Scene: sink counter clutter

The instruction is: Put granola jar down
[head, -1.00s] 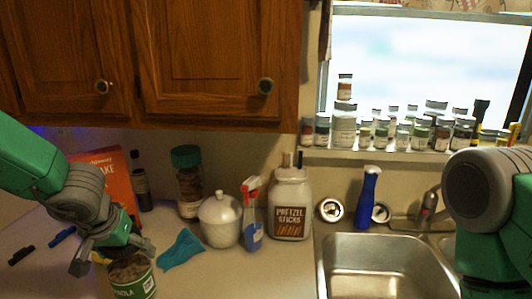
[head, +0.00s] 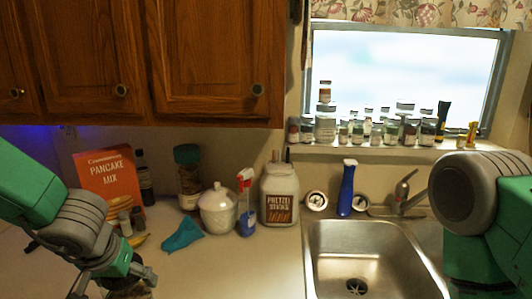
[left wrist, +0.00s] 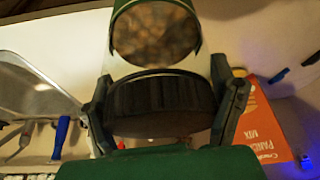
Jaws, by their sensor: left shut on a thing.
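The granola jar (left wrist: 155,40) has a wide dark lid, a clear body with brown granola and a green label. In the left wrist view my left gripper (left wrist: 168,105) has one finger on each side of the lid and is shut on it. In the head view my left gripper (head: 116,281) is low at the left, over the near counter. Only a sliver of the jar shows below it there, at the bottom edge. I cannot tell whether the jar's base touches the counter. My right arm shows at the right, but its gripper is outside the picture.
Behind the left gripper stand an orange pancake mix box (head: 110,178) and small jars. A teal cloth (head: 181,235), white lidded pot (head: 218,210), spray bottle (head: 246,205) and pretzel jar (head: 280,196) stand further right. The sink (head: 365,250) is beyond. The near middle counter (head: 235,270) is clear.

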